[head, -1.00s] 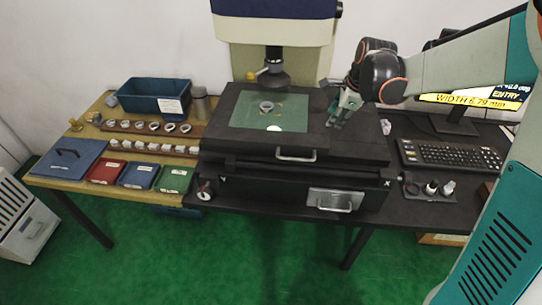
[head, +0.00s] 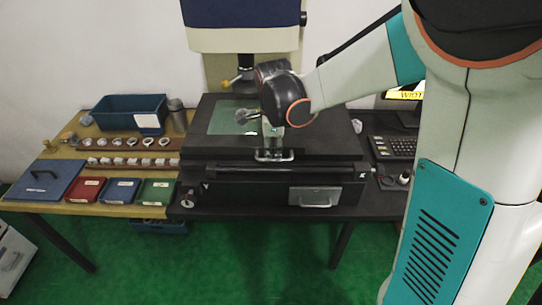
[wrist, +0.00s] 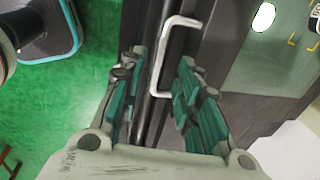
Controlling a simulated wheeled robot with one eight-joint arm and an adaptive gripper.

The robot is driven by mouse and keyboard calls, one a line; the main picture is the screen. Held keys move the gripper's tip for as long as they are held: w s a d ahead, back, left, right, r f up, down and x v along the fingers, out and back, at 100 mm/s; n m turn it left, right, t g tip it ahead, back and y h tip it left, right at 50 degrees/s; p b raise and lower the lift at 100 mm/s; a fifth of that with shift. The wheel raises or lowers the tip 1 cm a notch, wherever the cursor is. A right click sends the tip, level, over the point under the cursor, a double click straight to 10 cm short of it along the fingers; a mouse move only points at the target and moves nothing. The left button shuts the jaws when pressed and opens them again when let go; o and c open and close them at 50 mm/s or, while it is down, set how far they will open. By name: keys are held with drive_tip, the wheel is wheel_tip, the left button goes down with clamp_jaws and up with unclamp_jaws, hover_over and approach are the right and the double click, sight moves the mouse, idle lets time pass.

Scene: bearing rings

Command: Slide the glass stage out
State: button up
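The glass stage (head: 225,112) is a greenish pane in a black frame on the measuring machine, under the optics column. Part of it also shows in the wrist view (wrist: 285,65), with yellow marks and a bright spot. Its silver bar handle (head: 273,156) is on the front edge. My gripper (head: 272,137) is just above and at this handle in the head view, partly hidden by my wrist. In the wrist view my gripper (wrist: 160,62) has its teal fingers apart, with the handle (wrist: 160,60) between them. I see gaps beside the bar, so it is not gripped.
A lower silver handle on a metal plate (head: 315,196) is on the machine's front. To the left are a blue bin (head: 130,112), rows of rings (head: 125,142) and red, blue and green boxes. A keyboard (head: 392,147) is to the right. The floor in front is clear.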

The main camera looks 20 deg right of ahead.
sight(273, 159)
drive_tip(key=shift+w+d+f+b, duration=0.1)
drive_tip(key=shift+w+f+b, duration=0.15)
drive_tip(key=shift+f, duration=0.75)
drive_tip(key=shift+w+f+b, duration=0.1)
drive_tip(key=shift+f+b, duration=0.15)
drive_tip(key=shift+f, duration=0.7)
drive_tip(key=shift+c, duration=0.3)
clamp_jaws()
